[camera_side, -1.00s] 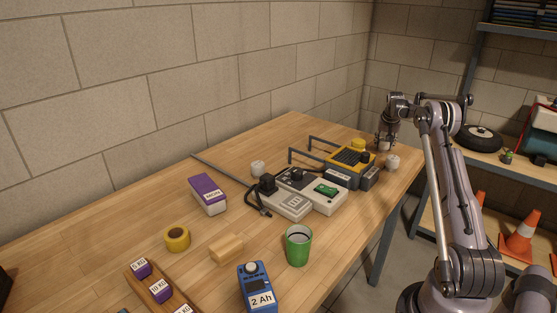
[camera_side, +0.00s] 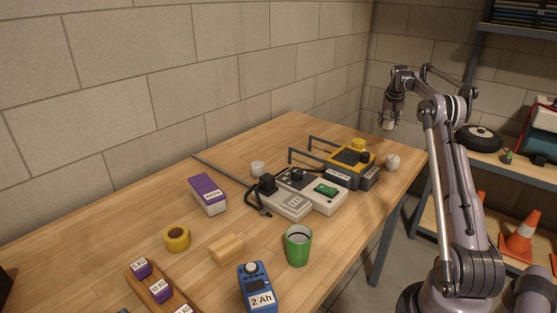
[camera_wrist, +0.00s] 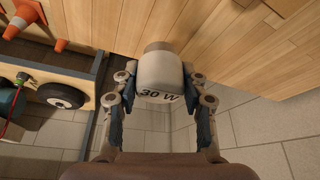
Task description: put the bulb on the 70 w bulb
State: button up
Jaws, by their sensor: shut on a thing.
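My gripper (camera_side: 391,117) is above the far right end of the wooden table. It is shut on a white bulb (camera_side: 388,125), which hangs in the air below it. In the wrist view my gripper (camera_wrist: 160,95) has a finger on each side of this bulb (camera_wrist: 160,72), and its label reads 30 W. Another white bulb-like piece (camera_side: 392,162) stands on the table near the right edge, below and apart from my gripper. A similar white piece (camera_side: 258,168) stands further left, behind the power strip. No wattage can be read on either.
A yellow and grey device (camera_side: 350,160) and a power strip (camera_side: 290,203) with plugs and a cord lie mid-table. Nearer are a green cup (camera_side: 298,246), a blue 2 Ah battery (camera_side: 258,287), a yellow tape roll (camera_side: 177,238) and a purple-topped box (camera_side: 208,194).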

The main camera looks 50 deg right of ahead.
jog(key=w+a+r+n+t, duration=0.1)
jog(key=w+a+r+n, duration=0.1)
jog(key=w+a, duration=0.5)
jog(key=w+a+r+n+y, duration=0.15)
jog(key=w+a, duration=0.25)
jog(key=a, duration=0.7)
jog(key=w+a+r+n+t, duration=0.1)
jog(key=w+a+r+n, duration=0.2)
jog(key=w+a, duration=0.35)
jog(key=n, duration=0.3)
send_over(256, 162)
jog(key=s, duration=0.2)
jog(key=shift+t+y, duration=0.3)
jog(key=shift+y, duration=0.05)
jog(key=f, duration=0.5)
jog(key=shift+w+a+f, duration=0.25)
jog(key=shift+f, duration=0.1)
jog(key=shift+w+a+f, duration=0.1)
jog(key=shift+f, duration=2)
jog(key=shift+f, duration=0.15)
jog(key=o, duration=1.2)
